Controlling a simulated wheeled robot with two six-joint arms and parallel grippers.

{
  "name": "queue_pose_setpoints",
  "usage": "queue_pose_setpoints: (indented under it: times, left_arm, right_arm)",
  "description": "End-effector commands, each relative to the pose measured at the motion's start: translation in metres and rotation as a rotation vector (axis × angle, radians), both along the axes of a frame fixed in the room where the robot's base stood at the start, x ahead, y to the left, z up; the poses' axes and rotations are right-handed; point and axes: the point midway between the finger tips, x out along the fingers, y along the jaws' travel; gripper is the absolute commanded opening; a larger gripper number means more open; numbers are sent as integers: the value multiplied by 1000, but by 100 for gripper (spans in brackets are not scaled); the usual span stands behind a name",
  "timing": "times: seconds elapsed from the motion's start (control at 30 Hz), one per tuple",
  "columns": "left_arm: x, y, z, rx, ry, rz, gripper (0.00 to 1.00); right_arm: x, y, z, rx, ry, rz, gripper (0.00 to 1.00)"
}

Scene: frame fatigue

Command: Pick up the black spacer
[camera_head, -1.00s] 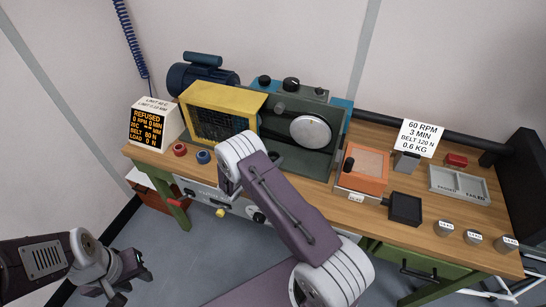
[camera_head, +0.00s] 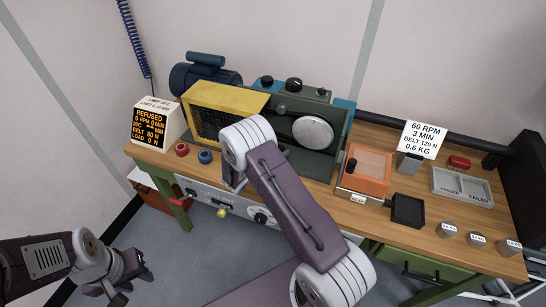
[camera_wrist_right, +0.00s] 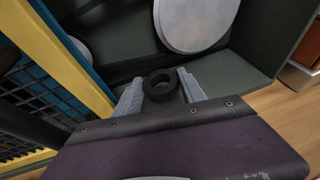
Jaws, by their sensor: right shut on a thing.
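The black spacer (camera_wrist_right: 160,84) is a thick dark ring, seen between the fingertips of my right gripper (camera_wrist_right: 161,88) in the right wrist view. Those fingers are shut on it, one on each side. It is over the green base of the test machine (camera_wrist_right: 135,38); I cannot tell if it touches that surface. In the head view my right forearm and wrist cover the spacer and the right fingertips. My left gripper (camera_head: 125,284) is low at the left, over the floor, its fingers apart and empty.
The yellow mesh guard (camera_head: 228,97) stands left of my right gripper, and the round steel disc (camera_head: 312,132) stands behind it. An orange box (camera_head: 367,171), a black tray (camera_head: 408,210), several weights (camera_head: 476,239) and a grey two-part tray (camera_head: 462,187) occupy the bench's right side.

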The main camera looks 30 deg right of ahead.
Motion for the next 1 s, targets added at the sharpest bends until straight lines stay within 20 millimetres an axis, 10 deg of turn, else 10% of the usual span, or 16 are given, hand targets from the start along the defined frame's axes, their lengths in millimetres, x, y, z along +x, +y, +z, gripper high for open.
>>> queue_pose_setpoints:
  times: [0.43,0.83,1.0]
  left_arm:
    - [0,0,-11,0,0,0,36]
    - [0,0,-11,0,0,0,36]
    - [0,0,-2,0,0,0,36]
  right_arm:
    - [-79,-51,56,-1,-3,-2,5]
    - [-92,-57,61,0,-3,-80,5]
    - [-143,-64,46,-2,6,-261,5]
